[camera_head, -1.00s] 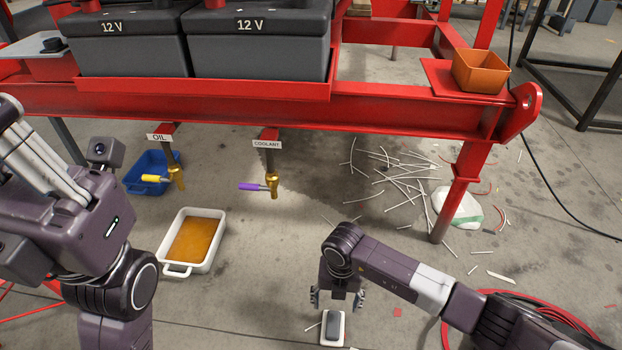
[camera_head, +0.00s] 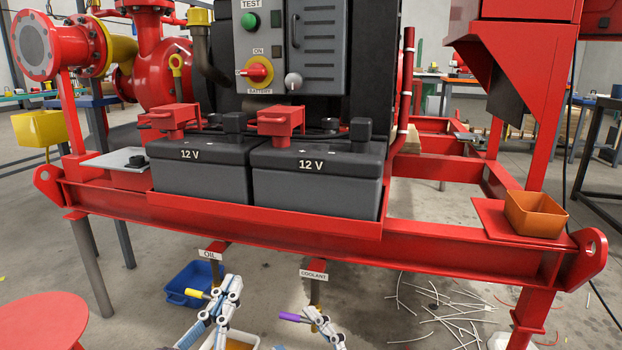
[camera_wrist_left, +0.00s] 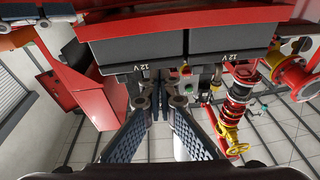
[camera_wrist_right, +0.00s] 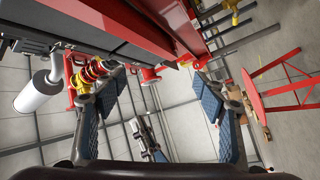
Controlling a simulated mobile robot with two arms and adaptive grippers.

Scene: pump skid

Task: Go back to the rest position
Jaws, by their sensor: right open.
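My left gripper (camera_head: 232,283) shows at the bottom of the head view, in front of the skid's front beam and beside the yellow-handled oil tap. In the left wrist view its fingers (camera_wrist_left: 160,78) come together at the tips, with nothing seen between them. My right gripper (camera_head: 315,315) shows to its right, by the purple-handled coolant tap (camera_head: 290,317). In the right wrist view its fingers (camera_wrist_right: 160,85) stand wide apart and empty. Whether either gripper touches a tap cannot be told.
The red beam (camera_head: 440,248) carries two 12 V batteries (camera_head: 315,180) and an orange bin (camera_head: 535,215). A blue tub (camera_head: 188,287) and a partly hidden white tray stand below. A red stool (camera_head: 38,325) is at lower left. White sticks litter the floor at right.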

